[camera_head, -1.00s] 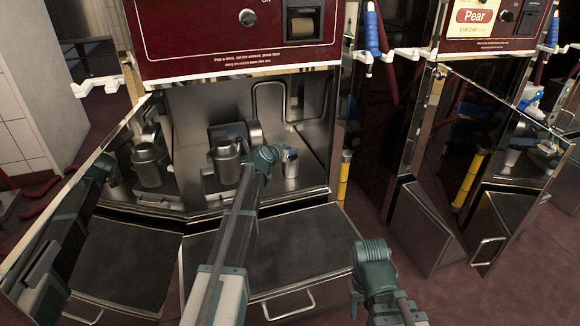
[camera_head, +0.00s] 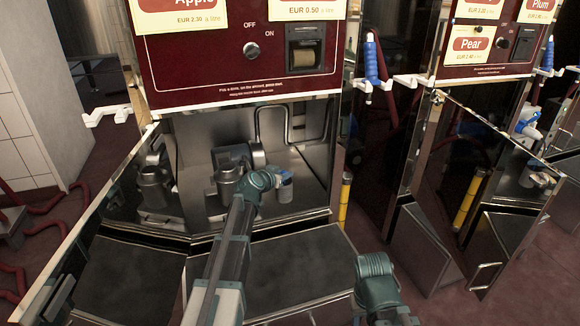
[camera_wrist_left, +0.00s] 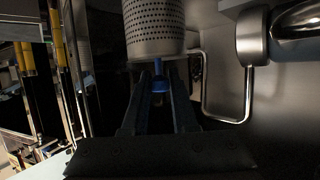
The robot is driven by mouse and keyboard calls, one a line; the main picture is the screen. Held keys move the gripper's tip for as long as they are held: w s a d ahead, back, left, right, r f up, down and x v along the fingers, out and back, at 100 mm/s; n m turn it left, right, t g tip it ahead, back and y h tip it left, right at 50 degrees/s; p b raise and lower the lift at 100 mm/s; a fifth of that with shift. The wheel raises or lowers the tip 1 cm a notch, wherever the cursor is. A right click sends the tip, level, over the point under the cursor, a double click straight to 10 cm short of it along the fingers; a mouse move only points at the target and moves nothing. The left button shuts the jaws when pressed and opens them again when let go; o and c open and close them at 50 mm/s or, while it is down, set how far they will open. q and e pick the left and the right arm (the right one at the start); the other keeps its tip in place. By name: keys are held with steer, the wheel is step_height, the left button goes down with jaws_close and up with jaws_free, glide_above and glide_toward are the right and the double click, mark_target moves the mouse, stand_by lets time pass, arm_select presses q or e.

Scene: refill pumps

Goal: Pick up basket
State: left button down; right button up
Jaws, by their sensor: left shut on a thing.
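The basket is a grey metal cylinder with rows of small holes, and it fills the top of the left wrist view (camera_wrist_left: 154,30). My left gripper (camera_head: 277,178) reaches into the compartment and is shut on the basket's blue handle (camera_wrist_left: 158,80). I cannot tell whether the basket touches the compartment floor. My right arm shows at the lower right of the head view, but its gripper is not visible.
A mirror-like open door (camera_head: 112,215) is on the left, and a dark flat panel (camera_head: 290,262) lies in front. A second machine (camera_head: 485,60) stands right.

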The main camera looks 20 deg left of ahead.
arm_select(q)
steer(key=s, duration=0.8)
steer(key=shift+s+a+r+p, duration=0.2)
steer(key=shift+a+r+p, duration=0.1)
steer(key=shift+a+r, duration=0.1)
steer(key=shift+r, duration=0.1)
